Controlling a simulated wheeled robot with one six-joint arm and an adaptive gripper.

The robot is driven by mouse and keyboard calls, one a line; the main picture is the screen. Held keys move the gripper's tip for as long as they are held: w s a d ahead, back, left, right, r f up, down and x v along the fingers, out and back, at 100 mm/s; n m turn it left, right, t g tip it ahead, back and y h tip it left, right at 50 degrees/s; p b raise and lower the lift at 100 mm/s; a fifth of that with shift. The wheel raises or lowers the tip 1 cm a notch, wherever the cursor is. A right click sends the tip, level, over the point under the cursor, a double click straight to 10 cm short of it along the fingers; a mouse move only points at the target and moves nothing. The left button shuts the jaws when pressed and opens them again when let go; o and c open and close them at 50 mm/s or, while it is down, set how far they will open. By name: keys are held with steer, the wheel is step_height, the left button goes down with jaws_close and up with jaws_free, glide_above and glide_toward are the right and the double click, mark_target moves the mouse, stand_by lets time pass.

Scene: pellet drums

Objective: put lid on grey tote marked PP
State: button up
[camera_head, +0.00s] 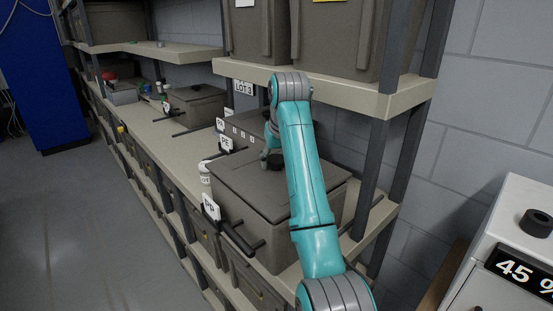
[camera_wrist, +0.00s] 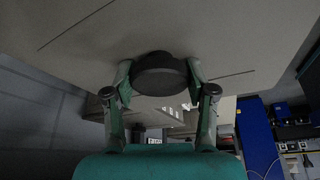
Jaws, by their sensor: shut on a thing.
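The grey tote (camera_head: 264,243) with the white PP tag (camera_head: 211,206) stands on the shelf at the front, a black handle bar on its near side. A flat grey lid (camera_head: 250,188) covers its top and looks lined up with the rim. I cannot tell whether a small gap remains under it. My gripper (camera_head: 273,157) is at the lid's far part, partly hidden by my arm. In the wrist view, my gripper (camera_wrist: 160,76) is shut on the round dark knob (camera_wrist: 160,82), and the lid surface (camera_wrist: 105,45) fills the top.
A tote tagged PE (camera_head: 226,142) stands close behind. An upper shelf (camera_head: 345,98) with large totes overhangs the arm, with posts at the right (camera_head: 372,180). A white cabinet (camera_head: 500,240) is at the right. The floor (camera_head: 100,220) at left is clear.

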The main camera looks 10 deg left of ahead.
steer(key=shift+f, duration=0.6)
steer(key=o, duration=1.4)
steer(key=shift+o, duration=0.2)
steer(key=shift+r, duration=3)
